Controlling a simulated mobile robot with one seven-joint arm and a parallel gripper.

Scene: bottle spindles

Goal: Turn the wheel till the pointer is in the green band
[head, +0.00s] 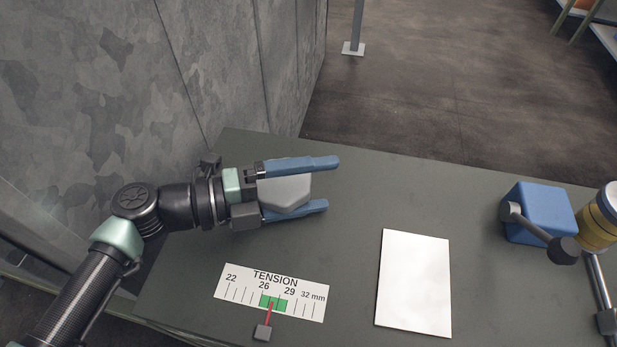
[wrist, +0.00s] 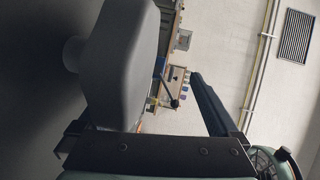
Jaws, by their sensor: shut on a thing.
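The wheel (head: 285,191) is a grey, blunt-cornered body between the two blue fingers of my gripper (head: 332,184). My gripper is shut on it, with the fingertips reaching past it to the right. In the wrist view the wheel (wrist: 122,62) fills the left side, with a short round stub on its far left. The white tension scale (head: 235,290) lies on the table below my gripper. Its green band (head: 281,304) spans about 26 to 29. The red pointer (head: 267,316) rises from a small grey block, and its tip appears to be over the green band.
A blank white sheet (head: 414,282) lies right of the scale. A blue box (head: 543,208) with a dark crank and a yellow spool (head: 597,226) stand at the right of the dark table (head: 350,215). A grey wall (head: 240,75) rises behind my arm.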

